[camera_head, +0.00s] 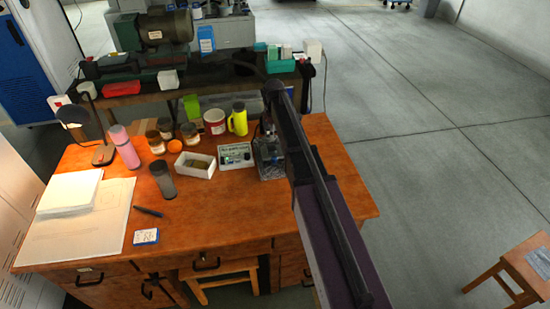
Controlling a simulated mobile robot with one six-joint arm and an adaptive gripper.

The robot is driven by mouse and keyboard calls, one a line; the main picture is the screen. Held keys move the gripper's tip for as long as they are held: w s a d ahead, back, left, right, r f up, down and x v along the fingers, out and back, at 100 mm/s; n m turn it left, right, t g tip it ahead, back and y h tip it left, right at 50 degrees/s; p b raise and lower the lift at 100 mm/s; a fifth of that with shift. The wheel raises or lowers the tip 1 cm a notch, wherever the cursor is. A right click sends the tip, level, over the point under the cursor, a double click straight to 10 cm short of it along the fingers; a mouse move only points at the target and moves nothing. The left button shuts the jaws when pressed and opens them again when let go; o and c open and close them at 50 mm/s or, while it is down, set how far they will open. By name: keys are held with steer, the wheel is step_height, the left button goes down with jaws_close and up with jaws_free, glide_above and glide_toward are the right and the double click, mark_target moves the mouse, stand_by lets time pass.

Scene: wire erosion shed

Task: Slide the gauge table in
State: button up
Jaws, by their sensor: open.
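A small grey metal device with a flat block-like base (270,171) stands on the right part of the orange wooden bench. It seems to be the gauge with its table, but it is too small to tell how far the table is out. My dark arm passes just right of it and covers its right side. I cannot make out my gripper; dark parts above the device blend with the arm.
A control box (234,155) and a white open box (195,165) stand left of the device. A yellow-green flask (238,119), red-and-white tin (215,121), several jars, pink bottle (124,147) and grey cup (163,180) crowd the bench (225,212). Its front right is clear.

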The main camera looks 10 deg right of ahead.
mark_target(275, 158)
steer(key=shift+f+b, duration=6.6)
steer(key=shift+f, duration=0.1)
jaws_close()
